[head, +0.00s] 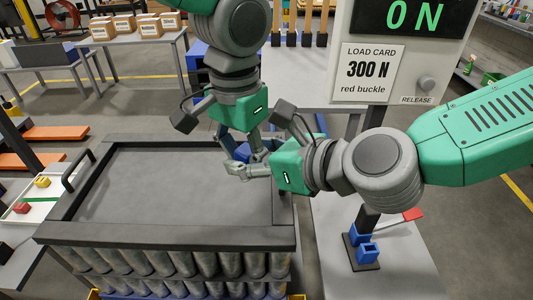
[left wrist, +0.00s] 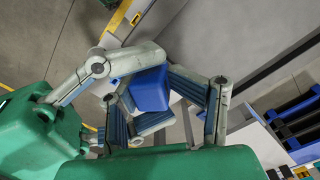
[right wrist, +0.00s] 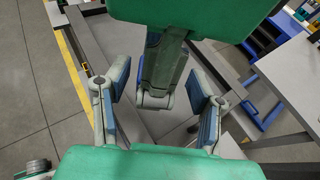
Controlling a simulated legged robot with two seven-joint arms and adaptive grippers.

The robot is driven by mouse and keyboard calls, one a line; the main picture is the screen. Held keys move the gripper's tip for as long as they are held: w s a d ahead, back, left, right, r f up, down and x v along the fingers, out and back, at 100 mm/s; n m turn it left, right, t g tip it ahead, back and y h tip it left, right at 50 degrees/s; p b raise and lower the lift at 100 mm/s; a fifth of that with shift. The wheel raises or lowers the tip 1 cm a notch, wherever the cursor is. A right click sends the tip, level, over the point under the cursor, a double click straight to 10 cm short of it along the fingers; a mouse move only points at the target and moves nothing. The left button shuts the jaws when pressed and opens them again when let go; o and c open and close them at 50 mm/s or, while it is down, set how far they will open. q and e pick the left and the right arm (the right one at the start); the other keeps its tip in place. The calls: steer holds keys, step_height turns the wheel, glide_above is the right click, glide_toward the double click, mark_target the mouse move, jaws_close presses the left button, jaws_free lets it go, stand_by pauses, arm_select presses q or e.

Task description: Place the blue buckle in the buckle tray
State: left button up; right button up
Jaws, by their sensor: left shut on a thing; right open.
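The blue buckle (left wrist: 150,92) shows as a blue block between the fingers of my left gripper (left wrist: 162,118). In the head view my left gripper (head: 252,150) points down, shut on the buckle (head: 241,152), over the right end of the grey-topped bench. My right gripper (head: 245,171) is right beside it, coming in from the right. In the right wrist view its fingers (right wrist: 160,112) are apart, with part of my left gripper behind the gap. I cannot tell whether they touch. A white tray (head: 50,213) at far left holds a red and a yellow buckle.
The dark-rimmed bench (head: 180,190) has a clear top, with a raised handle (head: 78,170) on its left. A stand with a blue block (head: 367,252) and red lever is on the right table. The tester (head: 400,60) shows 0 N and a card naming the red buckle.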

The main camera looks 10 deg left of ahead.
steer(key=shift+w, duration=0.1)
arm_select(q)
steer(key=shift+d, duration=0.1)
arm_select(e)
jaws_close()
arm_select(q)
steer(key=o, duration=1.4)
steer(key=shift+o, duration=0.2)
steer(key=shift+r, duration=0.1)
